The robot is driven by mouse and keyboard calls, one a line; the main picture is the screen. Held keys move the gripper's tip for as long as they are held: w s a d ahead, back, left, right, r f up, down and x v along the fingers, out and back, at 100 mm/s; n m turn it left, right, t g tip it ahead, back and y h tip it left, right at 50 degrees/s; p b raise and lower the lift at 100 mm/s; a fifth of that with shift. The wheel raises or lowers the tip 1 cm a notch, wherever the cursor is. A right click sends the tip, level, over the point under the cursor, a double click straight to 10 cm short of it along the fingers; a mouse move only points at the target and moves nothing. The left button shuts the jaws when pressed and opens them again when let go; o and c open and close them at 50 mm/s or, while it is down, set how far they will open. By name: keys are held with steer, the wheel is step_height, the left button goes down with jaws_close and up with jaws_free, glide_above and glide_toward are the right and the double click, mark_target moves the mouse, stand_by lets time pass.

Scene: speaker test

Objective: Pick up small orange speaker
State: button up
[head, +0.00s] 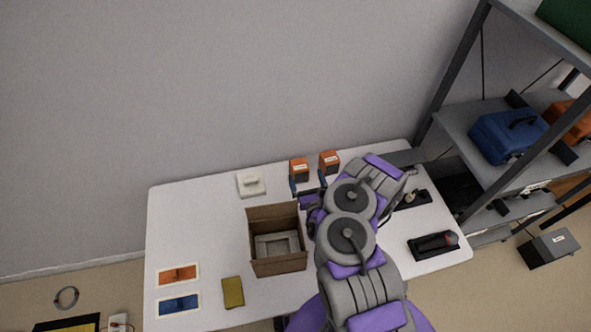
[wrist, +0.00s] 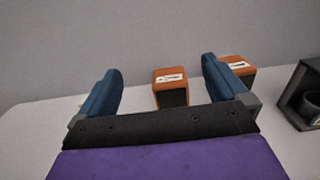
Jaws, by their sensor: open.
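Two small orange speakers with dark fronts and white labels stand near the back edge of the white table. The left speaker (head: 299,169) shows in the wrist view (wrist: 171,88) between my fingers and beyond them. The right speaker (head: 329,162) shows in the wrist view (wrist: 239,66), partly hidden behind my right finger. My gripper (head: 308,184) is open, with blue fingers apart and nothing between them. In the wrist view, my gripper (wrist: 160,85) points toward the left speaker without visible contact.
An open cardboard box (head: 277,262) stands on the table (head: 205,215) left of my arm. A white object (head: 251,184) sits at the back. A dark holder (wrist: 304,98) is right of the speakers. A shelf (head: 460,130) rises at the right, and a wall stands behind.

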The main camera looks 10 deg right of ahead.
steer(key=b, duration=0.8)
glide_toward(299, 168)
steer(key=shift+s+d+f, duration=0.25)
steer(key=shift+f, duration=0.4)
steer(key=shift+a+f+b, duration=0.15)
steer(key=shift+f+b, duration=0.25)
steer(key=shift+f, duration=0.05)
steer(key=w+b, duration=0.2)
steer(key=w, duration=0.3)
steer(key=shift+w, duration=0.4)
steer(key=shift+w+a+r+b, duration=0.1)
steer(key=shift+w+b, duration=0.5)
steer(key=shift+w, duration=0.95)
steer(key=shift+w+a+r+b, duration=0.15)
steer(key=shift+w+b, duration=0.45)
steer(key=shift+w, duration=0.95)
steer(key=shift+f, duration=0.1)
steer(key=shift+c, duration=0.4)
steer(key=c, duration=1.3)
